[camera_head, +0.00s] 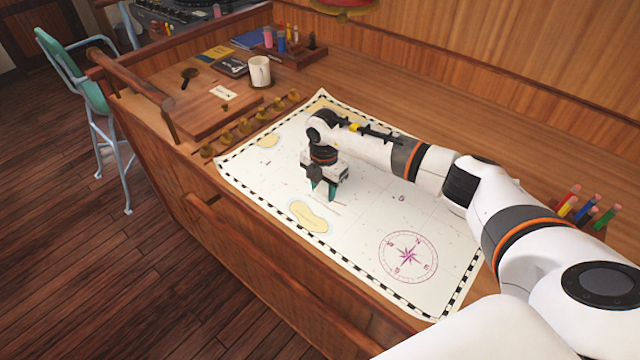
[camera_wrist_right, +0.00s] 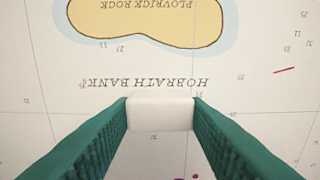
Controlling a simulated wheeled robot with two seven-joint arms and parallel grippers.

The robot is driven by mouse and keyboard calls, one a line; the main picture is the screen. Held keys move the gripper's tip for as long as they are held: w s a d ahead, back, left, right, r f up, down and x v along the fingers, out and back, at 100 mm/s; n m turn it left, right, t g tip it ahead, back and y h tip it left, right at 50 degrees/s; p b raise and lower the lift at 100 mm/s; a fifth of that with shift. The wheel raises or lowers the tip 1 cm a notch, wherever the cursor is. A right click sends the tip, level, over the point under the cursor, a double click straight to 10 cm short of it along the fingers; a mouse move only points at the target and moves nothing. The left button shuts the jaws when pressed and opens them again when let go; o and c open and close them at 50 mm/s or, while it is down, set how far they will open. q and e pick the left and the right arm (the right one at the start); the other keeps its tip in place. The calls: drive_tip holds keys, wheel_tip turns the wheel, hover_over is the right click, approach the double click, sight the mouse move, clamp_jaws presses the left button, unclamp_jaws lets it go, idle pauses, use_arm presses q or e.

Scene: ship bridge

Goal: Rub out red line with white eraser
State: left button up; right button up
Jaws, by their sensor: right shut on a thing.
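My right gripper (camera_head: 325,192) is over the middle of the chart (camera_head: 452,222), fingers pointing down. In the right wrist view its two green fingers (camera_wrist_right: 160,115) are shut on the white eraser (camera_wrist_right: 160,110), one at each side. The eraser is low over the chart, just below the printed words HOBRATH BANK; whether it touches the paper I cannot tell. The short red line (camera_wrist_right: 284,70) is on the chart to the right of the eraser and farther up, apart from it. In the head view I cannot make out the line clearly. My left gripper is not in view.
The chart lies flat on a wooden desk, with a yellow island (camera_head: 310,216) and a compass rose (camera_head: 408,257). Brass weights (camera_head: 245,125) line its far left edge. A mug (camera_head: 259,71) and a pen rack (camera_head: 290,55) stand behind. Colored pens (camera_head: 568,203) stand at the right.

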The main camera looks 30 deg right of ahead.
drive_tip(key=shift+s+d, duration=0.5)
drive_tip(key=shift+s, duration=0.15)
drive_tip(key=shift+p, duration=0.3)
drive_tip(key=shift+s+d+p, duration=0.25)
drive_tip(key=shift+s+p, duration=0.1)
drive_tip(key=shift+p, duration=0.05)
drive_tip(key=shift+s+d, duration=0.45)
drive_tip(key=shift+s, duration=0.15)
drive_tip(key=shift+s+d+p, duration=0.45)
drive_tip(key=shift+s+p, duration=0.1)
drive_tip(key=shift+p, duration=0.25)
drive_tip(key=shift+s+d, duration=0.25)
drive_tip(key=shift+s, duration=0.1)
